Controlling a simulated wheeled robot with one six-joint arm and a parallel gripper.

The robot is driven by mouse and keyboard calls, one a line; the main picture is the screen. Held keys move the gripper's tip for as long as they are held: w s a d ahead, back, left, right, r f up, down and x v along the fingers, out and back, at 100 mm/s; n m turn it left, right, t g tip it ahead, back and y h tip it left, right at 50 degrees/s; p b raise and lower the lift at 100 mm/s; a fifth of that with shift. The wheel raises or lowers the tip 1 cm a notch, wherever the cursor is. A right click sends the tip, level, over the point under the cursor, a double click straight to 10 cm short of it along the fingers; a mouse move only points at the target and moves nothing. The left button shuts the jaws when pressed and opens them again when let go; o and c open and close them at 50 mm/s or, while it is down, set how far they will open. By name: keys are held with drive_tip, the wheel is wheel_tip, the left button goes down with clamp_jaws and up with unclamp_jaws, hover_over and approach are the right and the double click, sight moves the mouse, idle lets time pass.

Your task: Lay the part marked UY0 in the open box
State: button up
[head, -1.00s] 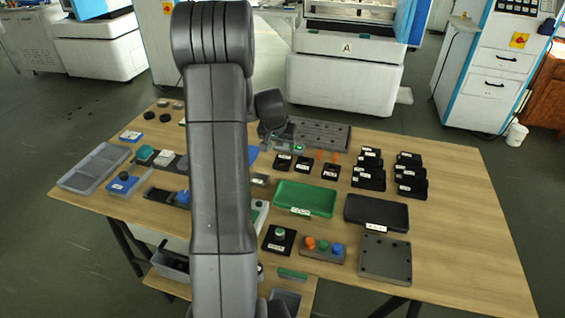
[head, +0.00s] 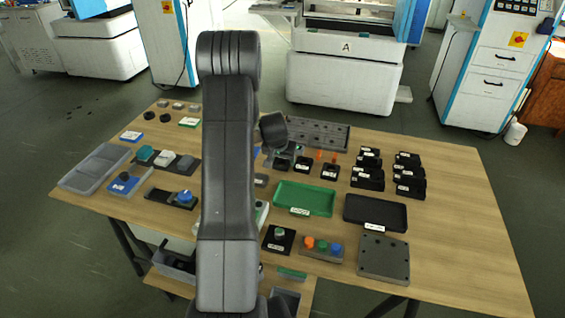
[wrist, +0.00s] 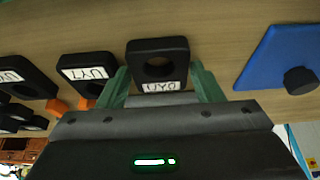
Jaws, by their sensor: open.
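The part marked UY0 (wrist: 178,49) is a black block with a round hole and a white label, standing on the wooden table in the wrist view. My gripper (wrist: 159,72) is open, with one green finger on each side of this block. I cannot tell whether the fingers touch it. In the head view the block's likely place is at the left end of the row of black blocks, close by my wrist. I cannot tell which container is the open box.
A blue plate with a black knob (wrist: 272,62) lies right of the block in the wrist view. In the head view a green tray (head: 325,200) and a black tray (head: 398,213) lie nearer. Several black holders (head: 408,175) stand to the right. The table's right end is bare.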

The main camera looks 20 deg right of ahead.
drive_tip(key=shift+r, duration=0.15)
drive_tip(key=c, duration=1.1)
